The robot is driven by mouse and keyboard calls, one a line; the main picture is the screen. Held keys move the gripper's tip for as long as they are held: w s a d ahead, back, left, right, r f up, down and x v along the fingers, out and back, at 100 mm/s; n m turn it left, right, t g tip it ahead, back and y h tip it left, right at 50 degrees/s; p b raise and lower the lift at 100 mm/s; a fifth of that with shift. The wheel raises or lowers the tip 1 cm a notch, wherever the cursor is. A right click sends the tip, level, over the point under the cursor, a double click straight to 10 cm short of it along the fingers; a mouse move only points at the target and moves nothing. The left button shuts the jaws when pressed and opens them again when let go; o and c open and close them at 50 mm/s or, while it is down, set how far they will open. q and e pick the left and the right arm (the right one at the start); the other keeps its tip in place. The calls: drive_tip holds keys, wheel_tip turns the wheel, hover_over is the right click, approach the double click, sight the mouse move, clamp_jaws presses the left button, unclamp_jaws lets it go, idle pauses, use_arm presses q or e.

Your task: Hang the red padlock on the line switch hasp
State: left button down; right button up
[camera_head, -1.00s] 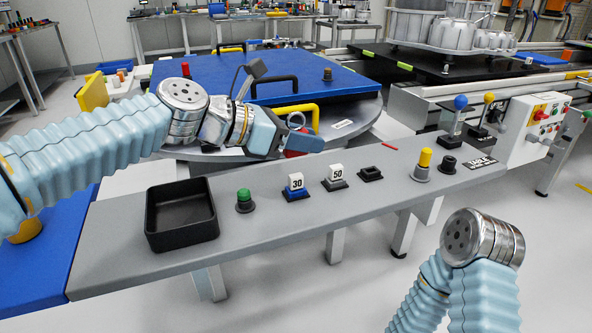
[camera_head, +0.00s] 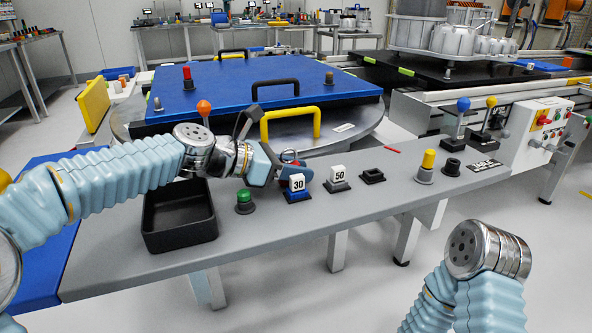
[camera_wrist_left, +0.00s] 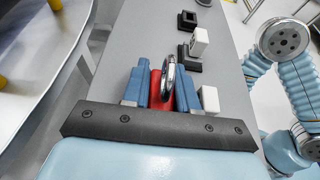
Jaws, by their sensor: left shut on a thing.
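My left gripper (camera_head: 298,178) is shut on the red padlock (camera_head: 293,163) near the block marked 30, above the grey bench. In the left wrist view, the padlock's red body (camera_wrist_left: 155,88) is between the blue fingers of the left gripper (camera_wrist_left: 160,92), and its silver shackle (camera_wrist_left: 170,72) stands up free. A white control box (camera_head: 535,125) with a red and yellow switch (camera_head: 543,122) stands at the far right end of the bench, well away from the padlock. I cannot make out a hasp on it. My right gripper is out of view.
On the grey bench (camera_head: 330,215) stand a black tray (camera_head: 178,240), a green button (camera_head: 244,201), blocks marked 30 (camera_head: 297,183) and 50 (camera_head: 338,173), a black socket (camera_head: 373,176) and a yellow-topped post (camera_head: 427,160). Blue and yellow knobbed levers (camera_head: 462,106) stand before the box.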

use_arm(q)
drive_tip(key=shift+f, duration=0.15)
drive_tip(key=c, duration=1.2)
unclamp_jaws()
drive_tip(key=shift+o, duration=0.2)
drive_tip(key=shift+s+a+r, duration=0.1)
drive_tip(key=shift+a+r, duration=0.2)
drive_tip(key=shift+r, duration=0.05)
drive_tip(key=v, duration=1.1)
drive_tip(key=shift+s+a, duration=0.1)
drive_tip(key=shift+a, duration=0.05)
